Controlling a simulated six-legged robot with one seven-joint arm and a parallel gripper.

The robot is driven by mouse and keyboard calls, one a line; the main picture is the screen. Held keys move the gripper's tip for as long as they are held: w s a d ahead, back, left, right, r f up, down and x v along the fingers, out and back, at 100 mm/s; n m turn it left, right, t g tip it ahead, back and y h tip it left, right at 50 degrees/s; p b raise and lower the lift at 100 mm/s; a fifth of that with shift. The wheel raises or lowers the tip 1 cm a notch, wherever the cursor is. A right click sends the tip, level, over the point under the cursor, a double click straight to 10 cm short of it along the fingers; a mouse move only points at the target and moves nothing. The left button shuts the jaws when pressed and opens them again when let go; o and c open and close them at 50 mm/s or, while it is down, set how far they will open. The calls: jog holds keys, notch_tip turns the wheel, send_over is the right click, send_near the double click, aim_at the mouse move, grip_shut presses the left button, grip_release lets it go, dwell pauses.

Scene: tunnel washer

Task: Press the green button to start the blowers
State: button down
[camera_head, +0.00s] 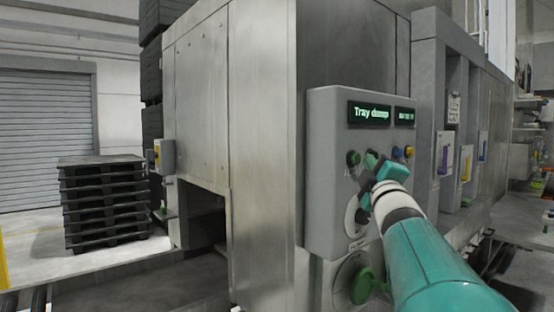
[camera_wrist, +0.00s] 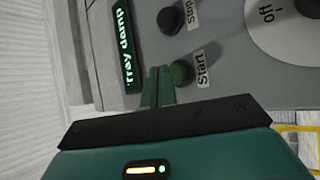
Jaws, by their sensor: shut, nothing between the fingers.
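The green button (camera_head: 353,158) is on the grey control panel (camera_head: 328,130), below the lit "Tray damp" display (camera_head: 370,113). In the wrist view the green button (camera_wrist: 182,73) has a "Start" label beside it. My gripper (camera_head: 371,158) is in front of the panel, just right of the green button in the head view. In the wrist view my gripper (camera_wrist: 158,72) is shut and empty, its fingertips just left of the button and overlapping its edge. I cannot tell whether they touch it.
A black button (camera_wrist: 171,20) labelled "Stop" sits near the green one. A round dial marked "off" (camera_wrist: 268,12) is further right. Black stacked pallets (camera_head: 104,205) stand far left.

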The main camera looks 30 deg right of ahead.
jog(key=shift+s+d, duration=0.15)
jog(key=shift+s, duration=1.1)
jog(key=shift+s+d, duration=0.1)
jog(key=shift+s, duration=1.15)
